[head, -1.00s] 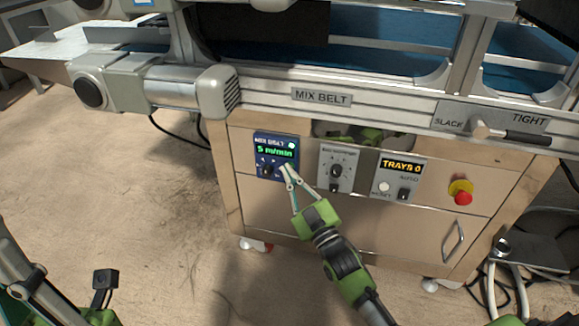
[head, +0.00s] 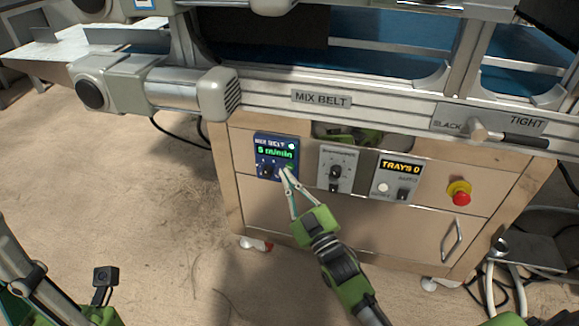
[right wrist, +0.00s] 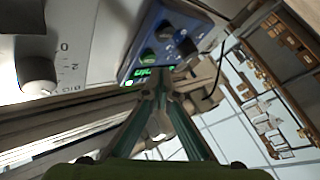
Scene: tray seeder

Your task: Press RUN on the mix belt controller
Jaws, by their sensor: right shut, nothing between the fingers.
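The mix belt controller (head: 276,146) is a blue box on the wooden cabinet front, with a green display reading "5 m/min" and a lit round lamp at upper right. In the head view my right gripper (head: 284,171) is shut and empty, its fingertips at the controller's lower right, covering part of it. I cannot tell whether they touch. The right wrist view shows the controller (right wrist: 166,30) tilted, with a green button (right wrist: 147,56) and dark knobs close beyond the fingertips (right wrist: 158,75). Of my left arm, only a part shows at the lower left; its fingers are out of view.
A grey dial panel (head: 335,167) and a "TRAYS 0" panel (head: 398,178) sit to the right. A red stop button (head: 461,198) is farther right. The belt frame (head: 385,114) overhangs the cabinet. The floor in front on the left is clear.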

